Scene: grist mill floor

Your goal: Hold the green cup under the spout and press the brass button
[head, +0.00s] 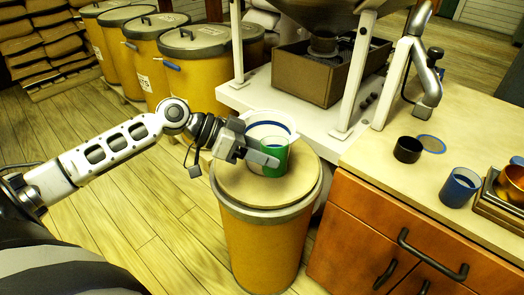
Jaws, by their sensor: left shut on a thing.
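The green cup (273,158) is upright above or on the round wooden lid of a yellow barrel (262,235). I cannot tell whether its base touches the lid. My left gripper (262,154) is shut on the cup, reaching it from the left. A dark funnel-like outlet (324,44) hangs under the hopper, over a brown box, at the upper middle; it may be the spout. The cup is nearer to me and lower left of it. I cannot make out the brass button. My right gripper is not in view.
A white, blue-rimmed dish (268,126) is just behind the cup. White posts (358,70) frame the hopper stand. On the right counter (395,178) are a black cup (408,149), a blue cup (460,187) and a brass-coloured cup (512,182). Lidded yellow barrels (205,70) stand behind.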

